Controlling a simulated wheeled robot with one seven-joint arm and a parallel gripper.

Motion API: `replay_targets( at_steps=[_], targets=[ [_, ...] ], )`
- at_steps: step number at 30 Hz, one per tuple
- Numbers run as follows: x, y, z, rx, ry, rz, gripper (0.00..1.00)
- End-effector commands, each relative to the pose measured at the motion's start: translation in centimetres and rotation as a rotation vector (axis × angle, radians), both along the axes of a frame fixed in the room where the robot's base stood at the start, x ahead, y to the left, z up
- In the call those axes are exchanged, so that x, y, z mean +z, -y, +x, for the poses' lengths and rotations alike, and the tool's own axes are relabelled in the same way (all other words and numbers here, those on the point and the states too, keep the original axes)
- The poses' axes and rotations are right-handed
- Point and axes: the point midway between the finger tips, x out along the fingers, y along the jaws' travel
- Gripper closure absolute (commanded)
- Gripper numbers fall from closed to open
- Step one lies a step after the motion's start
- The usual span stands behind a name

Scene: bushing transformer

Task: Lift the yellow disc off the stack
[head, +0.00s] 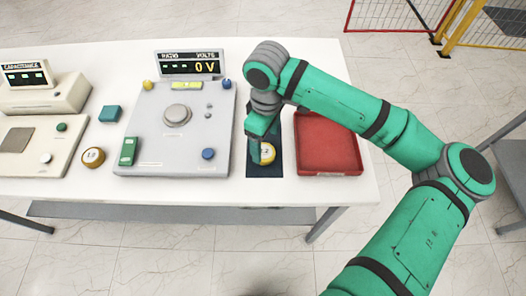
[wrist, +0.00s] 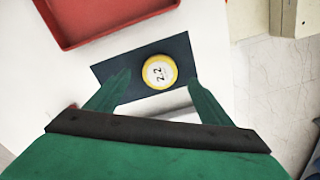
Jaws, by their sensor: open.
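A yellow disc (head: 268,154) with a white top sits on a dark mat (head: 264,172). In the wrist view the disc (wrist: 160,72) shows the marking 2.2 and lies on the mat (wrist: 118,72). I see only this disc's top, so I cannot tell whether others lie beneath it. My gripper (head: 257,150) points down over the mat and partly covers the disc in the head view. In the wrist view my gripper (wrist: 160,78) is open, with one green finger on each side of the disc and gaps between. Nothing is held.
A red tray (head: 328,143) stands right of the mat, empty. Left of the mat is a grey meter unit (head: 172,130) with a display reading 0 V. Another yellow-rimmed disc (head: 93,157) and a teal block (head: 110,114) lie farther left, beside a cream device (head: 35,140).

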Motion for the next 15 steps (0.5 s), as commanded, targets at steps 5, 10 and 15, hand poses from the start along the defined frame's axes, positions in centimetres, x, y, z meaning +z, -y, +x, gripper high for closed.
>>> replay_targets(
  at_steps=[5,10,15],
  targets=[
    [-1.6,-0.2,0.1,0.001,0.000,-0.001,0.26],
    [-4.0,-0.7,0.4,0.005,0.000,0.000,0.26],
    [-5.2,-0.8,0.4,0.006,0.001,0.000,0.26]
  ],
)
